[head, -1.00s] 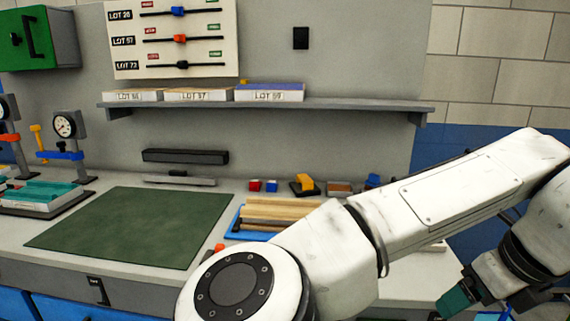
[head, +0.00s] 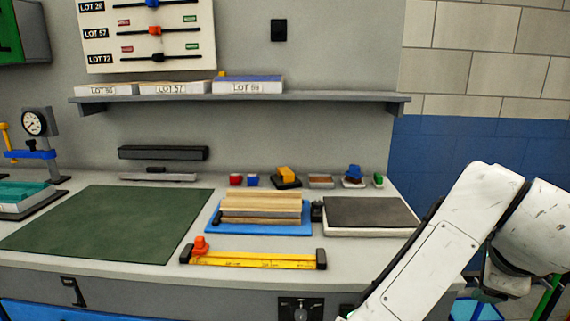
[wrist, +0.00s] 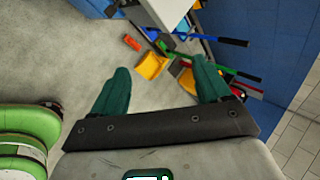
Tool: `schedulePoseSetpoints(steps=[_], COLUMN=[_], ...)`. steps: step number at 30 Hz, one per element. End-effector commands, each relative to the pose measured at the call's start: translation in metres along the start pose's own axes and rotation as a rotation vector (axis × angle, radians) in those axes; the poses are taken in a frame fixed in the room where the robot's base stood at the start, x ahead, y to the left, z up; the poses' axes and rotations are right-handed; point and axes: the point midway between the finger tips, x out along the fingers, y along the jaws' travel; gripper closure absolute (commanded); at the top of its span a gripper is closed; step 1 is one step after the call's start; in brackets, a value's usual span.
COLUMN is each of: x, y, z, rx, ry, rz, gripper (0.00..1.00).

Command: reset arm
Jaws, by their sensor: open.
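My gripper (wrist: 161,66) shows in the wrist view with its two dark green fingers well apart and nothing between them. It points down over the grey floor, clear of the bench. In the head view my white arm is folded at the lower right, beside the bench's right end, and the fingers cannot be made out there.
The bench holds a green mat (head: 110,225), a blue tray (head: 235,230) with wooden strips, a yellow ruler-like bar (head: 258,260) and a dark-topped panel (head: 370,213). In the wrist view, yellow pieces (wrist: 151,66), an orange piece (wrist: 131,43) and coloured-handled tools (wrist: 232,42) lie below.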

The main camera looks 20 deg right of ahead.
Motion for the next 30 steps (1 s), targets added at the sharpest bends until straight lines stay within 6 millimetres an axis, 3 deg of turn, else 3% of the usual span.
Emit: schedulePoseSetpoints(steps=[8,14,20,24,30], x=[0.049,0.091,0.136,0.163,0.18], y=[0.023,0.07,0.148,0.222,0.325], z=[-0.002,0.005,0.008,0.003,-0.01], rx=[-0.6,-1.051,-1.492,-1.778,-2.077], ry=[0.08,0.075,-0.009,-0.131,-0.355], rz=[-0.098,-0.081,-0.007,0.064,0.152], gripper=[0.23,0.23,0.23,0.23,0.23])
